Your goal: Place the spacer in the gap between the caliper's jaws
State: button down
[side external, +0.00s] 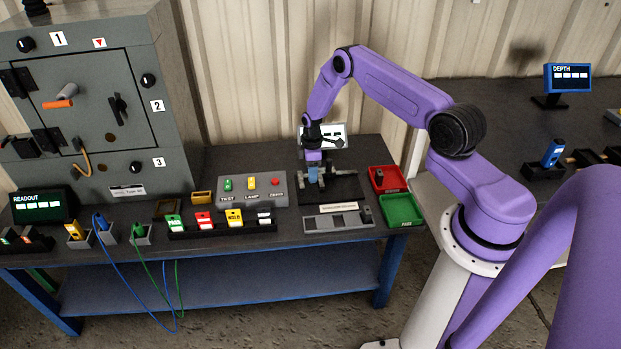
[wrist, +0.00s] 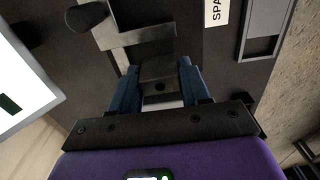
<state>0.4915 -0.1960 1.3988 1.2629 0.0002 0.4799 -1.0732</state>
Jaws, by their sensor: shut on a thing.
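My gripper (wrist: 160,85) has its two blue fingers closed on the sides of a dark grey block with a small round hole, which appears to be the spacer (wrist: 158,72). The caliper (wrist: 137,37), a grey metal piece with a stepped shape, lies on the dark mat just beyond the block. The block is close to the caliper's metal; I cannot tell if it sits in the gap or above it. In the side view my gripper (side external: 317,181) is low over the dark mat (side external: 346,187), and the block is too small to make out.
Red (side external: 388,180) and green (side external: 403,211) trays stand to the right. A button box (side external: 252,190) stands left, and a lit display (side external: 335,130) behind my gripper.

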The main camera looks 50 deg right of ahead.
jog(key=shift+w+d+f, duration=0.15)
jog(key=shift+w+f, duration=0.25)
jog(key=shift+f, duration=1.6)
jog(key=shift+f, duration=0.1)
jog(key=c, duration=0.5)
grip_release()
jog(key=shift+c, duration=0.2)
